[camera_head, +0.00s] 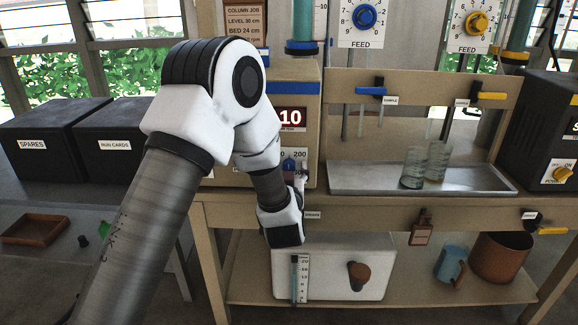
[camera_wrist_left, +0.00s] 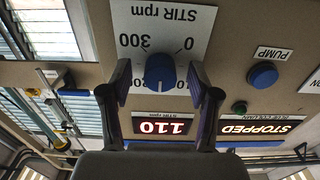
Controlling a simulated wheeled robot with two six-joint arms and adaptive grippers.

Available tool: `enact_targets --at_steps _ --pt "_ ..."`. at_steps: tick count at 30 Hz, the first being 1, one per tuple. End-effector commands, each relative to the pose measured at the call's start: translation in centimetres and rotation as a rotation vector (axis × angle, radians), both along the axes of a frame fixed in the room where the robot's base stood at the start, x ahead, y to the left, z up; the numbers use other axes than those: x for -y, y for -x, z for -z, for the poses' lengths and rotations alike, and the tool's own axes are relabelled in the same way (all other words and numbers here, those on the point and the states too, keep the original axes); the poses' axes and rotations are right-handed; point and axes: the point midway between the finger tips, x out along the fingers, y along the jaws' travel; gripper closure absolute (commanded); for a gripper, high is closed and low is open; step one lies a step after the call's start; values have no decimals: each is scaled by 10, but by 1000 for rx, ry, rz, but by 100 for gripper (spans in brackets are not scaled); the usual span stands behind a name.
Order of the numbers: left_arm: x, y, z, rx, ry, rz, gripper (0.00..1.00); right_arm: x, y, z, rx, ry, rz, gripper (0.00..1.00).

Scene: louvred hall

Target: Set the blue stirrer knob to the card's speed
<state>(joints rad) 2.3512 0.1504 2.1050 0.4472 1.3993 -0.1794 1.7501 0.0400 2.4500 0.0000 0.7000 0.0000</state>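The blue stirrer knob (camera_wrist_left: 160,73) sits on the white STIR rpm dial plate (camera_wrist_left: 165,28), upside down in the left wrist view. My left gripper (camera_wrist_left: 160,82) is open, one finger on each side of the knob, with a gap on both sides. The red display (camera_wrist_left: 162,127) below the dial reads 110. In the head view the knob (camera_head: 290,164) is partly covered by my left arm, as is the display (camera_head: 291,119). The job card (camera_head: 245,20) shows level 30 cm and bed 24 cm; the number on its rpm line is hidden by my arm. My right gripper is not in view.
A metal tray (camera_head: 345,180) with glass beakers (camera_head: 414,166) stands right of the panel. Two FEED dials (camera_head: 367,17) hang above.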

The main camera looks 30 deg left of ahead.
Motion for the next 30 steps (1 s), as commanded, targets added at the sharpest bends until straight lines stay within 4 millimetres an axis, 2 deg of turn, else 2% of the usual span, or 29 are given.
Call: enact_targets --at_steps 8,21,24,30 --pt "2 3 0 -1 1 0 38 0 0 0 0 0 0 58" --pt "34 53 1 -1 0 2 38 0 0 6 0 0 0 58" --pt "36 60 0 -1 1 0 38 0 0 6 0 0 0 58" --pt "36 60 0 0 2 -1 38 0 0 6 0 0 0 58"
